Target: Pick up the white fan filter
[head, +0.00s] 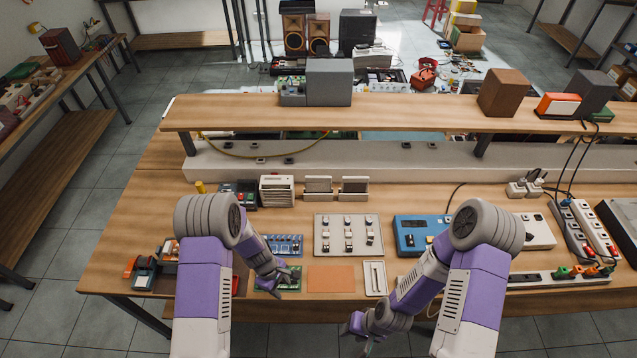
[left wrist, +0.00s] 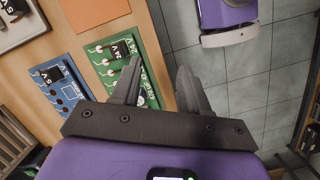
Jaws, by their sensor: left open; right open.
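A white slatted box (head: 277,191), which looks like the white fan filter, stands upright near the back of the workbench, left of centre in the head view. My left gripper (head: 277,288) is open and empty near the bench's front edge, well in front of that box and apart from it. In the left wrist view my left gripper (left wrist: 160,72) has its fingers apart beside a green circuit board (left wrist: 122,72). My right gripper (head: 358,336) is open at the front edge, far from the box.
Two small framed panels (head: 318,188) stand right of the slatted box. A blue circuit board (head: 287,245), a beige switch panel (head: 326,248) and an orange mat (head: 331,279) lie in front. A raised wooden shelf (head: 400,114) runs behind.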

